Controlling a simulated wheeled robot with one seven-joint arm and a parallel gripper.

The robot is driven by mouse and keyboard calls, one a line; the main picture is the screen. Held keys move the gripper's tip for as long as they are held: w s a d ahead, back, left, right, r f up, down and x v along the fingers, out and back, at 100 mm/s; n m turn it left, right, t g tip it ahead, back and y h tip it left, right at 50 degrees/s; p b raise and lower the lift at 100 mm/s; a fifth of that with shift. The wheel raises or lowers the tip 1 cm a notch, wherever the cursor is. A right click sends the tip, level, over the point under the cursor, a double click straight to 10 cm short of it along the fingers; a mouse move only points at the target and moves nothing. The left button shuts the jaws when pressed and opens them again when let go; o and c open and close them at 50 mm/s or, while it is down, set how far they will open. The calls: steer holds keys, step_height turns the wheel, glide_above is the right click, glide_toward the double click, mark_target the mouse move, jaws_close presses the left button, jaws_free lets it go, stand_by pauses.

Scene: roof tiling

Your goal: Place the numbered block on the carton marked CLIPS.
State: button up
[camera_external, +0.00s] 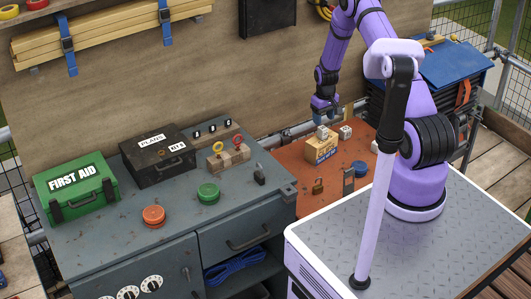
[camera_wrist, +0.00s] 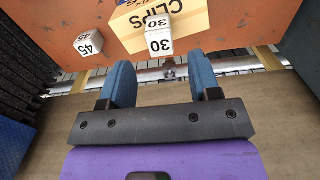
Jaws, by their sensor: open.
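The carton marked CLIPS (camera_external: 320,152) stands on the orange-brown bench top, and its lettering shows in the wrist view (camera_wrist: 190,12). A white block numbered 30 (camera_wrist: 159,42) appears to rest on top of the carton, near its edge; it also shows in the external view (camera_external: 322,131). A second white block, numbered 45 (camera_wrist: 90,42), is beside the carton, to its right in the external view (camera_external: 345,131). My gripper (camera_external: 324,115) is just above the carton and block 30. In the wrist view its blue fingers (camera_wrist: 161,64) are apart with nothing between them.
A padlock (camera_external: 318,185), a grey tool (camera_external: 348,181) and a blue round item (camera_external: 360,169) lie in front of the carton. The grey cabinet (camera_external: 110,232) at left bears a green first aid box (camera_external: 77,190) and a black case (camera_external: 158,155). A board wall stands behind.

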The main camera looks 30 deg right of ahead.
step_height(320, 180, up, 5)
step_height(320, 180, up, 19)
steer(key=t, duration=0.1)
glide_above(323, 128)
steer(key=s+a, duration=0.2)
steer(key=a, duration=0.3)
steer(key=s+a+r+t, duration=0.1)
steer(key=s+a+r, duration=0.1)
steer(key=s+r, duration=0.35)
steer(key=s+a+r+t, duration=0.1)
steer(key=s+a+r, duration=0.2)
steer(key=r, duration=0.6)
steer(key=s+a+r, duration=0.2)
steer(key=s+r, duration=0.1)
steer(key=s, duration=0.6)
steer(key=s+a+r+t, duration=0.1)
steer(key=s+r, duration=0.3)
steer(key=s, duration=0.6)
steer(key=s+a+r+t, duration=0.1)
steer(key=s+a+r, duration=0.3)
steer(key=s, duration=0.5)
steer(key=shift+s, duration=0.2)
